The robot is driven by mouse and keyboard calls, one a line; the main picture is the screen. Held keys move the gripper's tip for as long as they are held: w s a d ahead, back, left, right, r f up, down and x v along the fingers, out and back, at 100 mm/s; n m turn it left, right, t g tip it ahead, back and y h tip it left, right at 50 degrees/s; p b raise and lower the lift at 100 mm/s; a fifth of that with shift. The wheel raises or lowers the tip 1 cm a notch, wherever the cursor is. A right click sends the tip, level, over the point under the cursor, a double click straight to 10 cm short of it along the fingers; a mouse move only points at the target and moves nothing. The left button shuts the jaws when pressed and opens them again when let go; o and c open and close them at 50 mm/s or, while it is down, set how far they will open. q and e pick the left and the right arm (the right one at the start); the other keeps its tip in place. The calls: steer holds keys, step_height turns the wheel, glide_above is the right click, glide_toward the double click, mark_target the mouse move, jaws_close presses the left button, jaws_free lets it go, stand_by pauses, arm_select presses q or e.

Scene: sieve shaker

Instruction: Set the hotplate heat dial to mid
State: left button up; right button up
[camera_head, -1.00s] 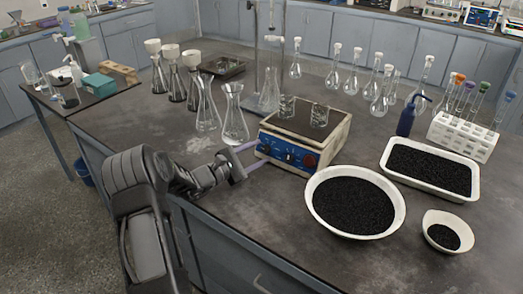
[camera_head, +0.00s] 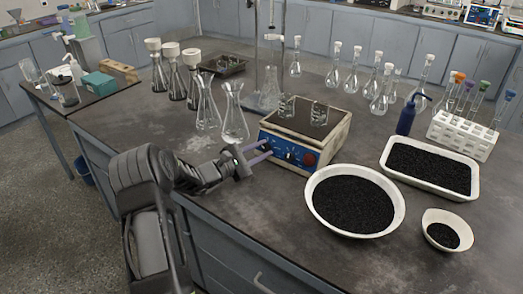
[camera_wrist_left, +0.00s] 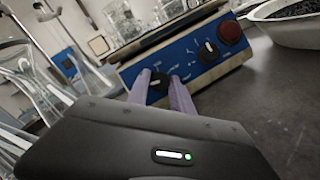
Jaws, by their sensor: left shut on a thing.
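The hotplate (camera_head: 306,124) stands on the bench with a blue front panel. Its left dial (camera_wrist_left: 159,82), black, sits between the fingers of my left gripper (camera_wrist_left: 162,85) in the left wrist view. A second black dial (camera_wrist_left: 208,50) with a white pointer and a red round knob (camera_wrist_left: 229,33) are to its right, untouched. In the head view my left gripper (camera_head: 262,151) reaches the panel's left end, its purple fingers shut on the left dial. Which dial sets the heat cannot be read. My right gripper is not in view.
Two small glass beakers stand on the hotplate top. A round white bowl of black grains (camera_head: 354,201) is close to its right front. Conical flasks (camera_head: 235,114) stand at its left.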

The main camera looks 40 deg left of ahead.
arm_select(q)
jaws_close()
steer(key=shift+a+f+m+g+h+b, duration=0.1)
steer(key=shift+m+g+h+b, duration=0.2)
steer(key=shift+m+b, duration=0.7)
steer(key=m+g+h+b, duration=0.1)
steer(key=m+g+b, duration=0.1)
steer(key=m+b, duration=0.3)
steer(key=shift+b, duration=0.4)
steer(key=shift+w+a+m+g+b, duration=0.1)
steer(key=shift+m+g+b, duration=0.55)
steer(key=shift+m, duration=0.45)
steer(key=m, duration=0.1)
steer(key=m+g+b, duration=0.1)
steer(key=shift+r+m, duration=0.3)
steer(key=shift+r+m+g+b, duration=0.15)
steer(key=shift+m+g+b, duration=0.45)
steer(key=shift+m, duration=0.6)
steer(key=m+g+y+b, duration=0.1)
steer(key=m, duration=0.2)
steer(key=shift+w+r, duration=0.1)
steer(key=shift+m+g+y, duration=0.55)
steer(key=shift+m+y, duration=0.15)
steer(key=shift+m, duration=0.5)
